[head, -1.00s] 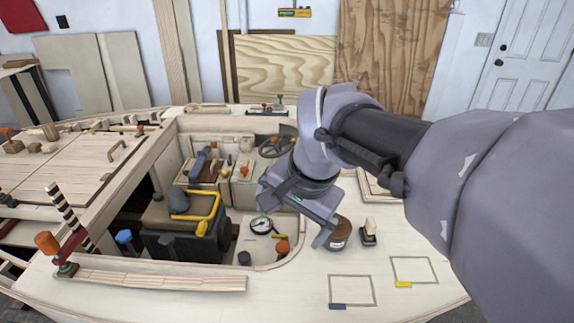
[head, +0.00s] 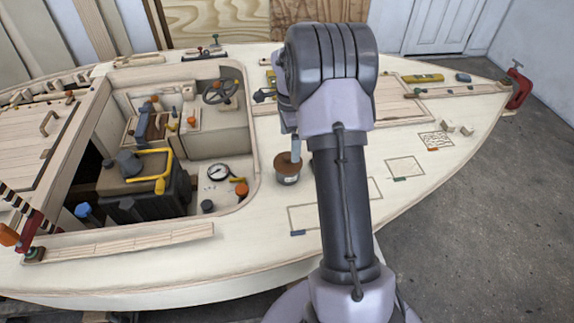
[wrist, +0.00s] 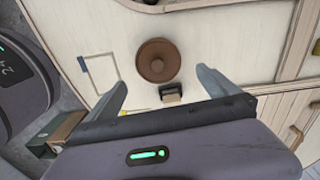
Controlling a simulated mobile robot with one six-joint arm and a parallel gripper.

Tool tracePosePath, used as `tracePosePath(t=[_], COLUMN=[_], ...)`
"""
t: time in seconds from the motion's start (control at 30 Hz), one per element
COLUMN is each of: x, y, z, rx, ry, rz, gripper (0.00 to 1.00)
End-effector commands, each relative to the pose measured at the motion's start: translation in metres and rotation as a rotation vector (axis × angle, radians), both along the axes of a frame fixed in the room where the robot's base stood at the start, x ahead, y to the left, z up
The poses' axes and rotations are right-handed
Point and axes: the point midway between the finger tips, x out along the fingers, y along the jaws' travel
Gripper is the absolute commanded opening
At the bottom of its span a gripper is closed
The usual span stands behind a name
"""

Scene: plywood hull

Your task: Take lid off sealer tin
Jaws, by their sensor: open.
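The sealer tin (head: 288,178) stands upright on the pale deck beside the cockpit opening in the head view. Its brown round lid (head: 288,162) is on top. In the head view one grey finger shows just above the lid; my arm hides the rest of the gripper.
A small dark block with a pale top (wrist: 171,95) stands close to the tin. The cockpit opening, with a gauge (head: 218,172) and an orange-topped item (head: 241,190), lies left of the tin. Outlined rectangles (head: 405,166) mark the mostly clear deck at right.

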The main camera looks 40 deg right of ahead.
Motion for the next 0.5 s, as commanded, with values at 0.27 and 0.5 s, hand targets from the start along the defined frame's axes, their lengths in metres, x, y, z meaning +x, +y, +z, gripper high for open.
tracePosePath(t=[0.27,0.5], x=[0.0,0.0], y=[0.003,0.006], z=[-0.034,-0.071], rx=[0.0,-0.001], ry=[0.0,-0.002], rz=[0.001,0.002], gripper=[1.0,1.0])
